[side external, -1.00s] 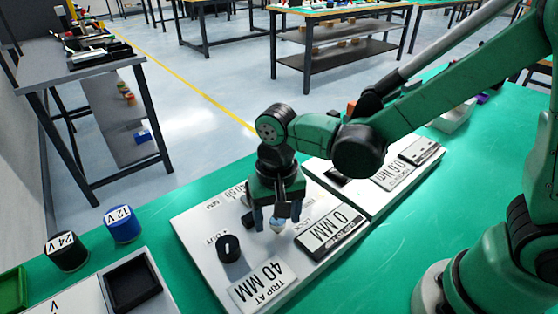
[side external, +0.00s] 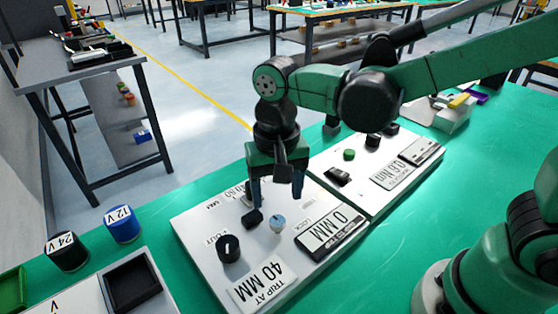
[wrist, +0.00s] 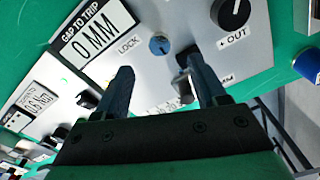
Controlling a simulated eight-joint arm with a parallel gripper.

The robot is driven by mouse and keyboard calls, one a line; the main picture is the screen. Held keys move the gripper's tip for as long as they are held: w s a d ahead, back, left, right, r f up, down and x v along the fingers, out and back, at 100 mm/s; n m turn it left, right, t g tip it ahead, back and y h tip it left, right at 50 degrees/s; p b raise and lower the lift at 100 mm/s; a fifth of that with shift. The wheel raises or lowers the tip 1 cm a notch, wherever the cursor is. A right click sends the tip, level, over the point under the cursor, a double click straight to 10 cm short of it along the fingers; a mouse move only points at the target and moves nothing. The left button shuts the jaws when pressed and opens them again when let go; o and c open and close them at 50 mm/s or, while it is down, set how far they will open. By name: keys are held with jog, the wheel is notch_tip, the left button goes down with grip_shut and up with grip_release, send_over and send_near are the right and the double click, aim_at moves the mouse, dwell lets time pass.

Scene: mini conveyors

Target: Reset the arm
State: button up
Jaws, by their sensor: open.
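My gripper (side external: 277,195) is open and empty, pointing down above the white panel (side external: 205,215) that reads "TRIP AT 40 MM". In the wrist view, my gripper (wrist: 160,80) has its two dark fingers apart. A blue-grey lock knob (side external: 277,223) sits just beyond the fingertips; it also shows in the wrist view (wrist: 159,45). A black "+ OUT" knob (side external: 228,248) stands on the panel to the left. A small black block-shaped control (side external: 252,218) is near the fingers and partly hidden by them in the wrist view. The display (side external: 332,234) reads 0 MM.
A second white panel (side external: 335,160) with a 0.6 Nm label adjoins on the right. Cylinders marked 24 V (side external: 66,250) and 12 V (side external: 123,223) stand at the left, near a black tray (side external: 132,283). A light bin (side external: 455,118) sits back right.

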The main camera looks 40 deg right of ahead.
jog(key=shift+d+r, duration=0.15)
jog(key=shift+d, duration=0.2)
jog(key=s+d+r+n+t, duration=0.2)
jog(key=d+r+n+t, duration=0.1)
jog(key=d+t, duration=0.4)
jog(key=shift+d+r+n, duration=0.2)
jog(key=shift+d+n, duration=0.6)
jog(key=shift+d, duration=1.1)
